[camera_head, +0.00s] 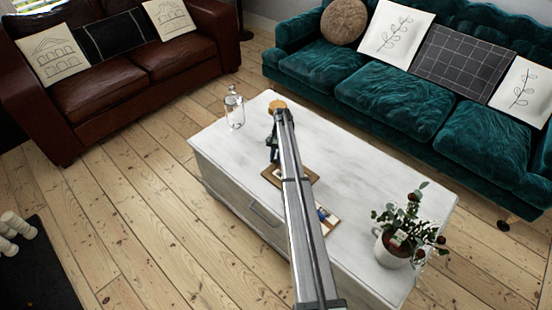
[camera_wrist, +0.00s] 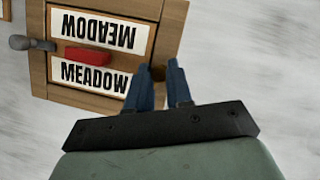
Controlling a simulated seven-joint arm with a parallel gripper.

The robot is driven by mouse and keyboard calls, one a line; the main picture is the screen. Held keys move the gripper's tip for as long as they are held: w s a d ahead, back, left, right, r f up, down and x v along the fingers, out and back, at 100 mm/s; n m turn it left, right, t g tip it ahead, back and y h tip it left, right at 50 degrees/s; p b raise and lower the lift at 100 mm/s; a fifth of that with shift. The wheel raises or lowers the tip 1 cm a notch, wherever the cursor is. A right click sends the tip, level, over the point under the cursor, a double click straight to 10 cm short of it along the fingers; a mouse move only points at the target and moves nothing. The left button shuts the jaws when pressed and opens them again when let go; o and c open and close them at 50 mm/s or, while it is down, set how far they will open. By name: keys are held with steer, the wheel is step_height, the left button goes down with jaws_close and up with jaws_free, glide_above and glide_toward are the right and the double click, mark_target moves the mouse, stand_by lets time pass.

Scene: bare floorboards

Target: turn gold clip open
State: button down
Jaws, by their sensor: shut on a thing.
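A wooden frame (camera_wrist: 172,38) lies on the white table, with two cards reading MEADOW, one upside down. A red block (camera_wrist: 88,57) sits between the cards. A grey knob-like clip (camera_wrist: 20,43) is at the frame's left edge. At the right edge a small dark brownish clip (camera_wrist: 158,74) sits between my blue fingertips; its gold colour does not show clearly. My gripper (camera_wrist: 158,66) is shut on this clip, and the fingers partly hide it. In the head view my gripper (camera_head: 273,147) is over the table, near the wooden frame (camera_head: 274,174), which my arm partly covers.
A teal sofa (camera_head: 400,100) and a brown sofa (camera_head: 95,95) stand behind. The table's left front side has a drawer.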

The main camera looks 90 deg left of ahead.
steer(key=shift+n+t, duration=0.3)
steer(key=shift+n, duration=0.4)
steer(key=c, duration=1)
jaws_free()
step_height(320, 180, up, 10)
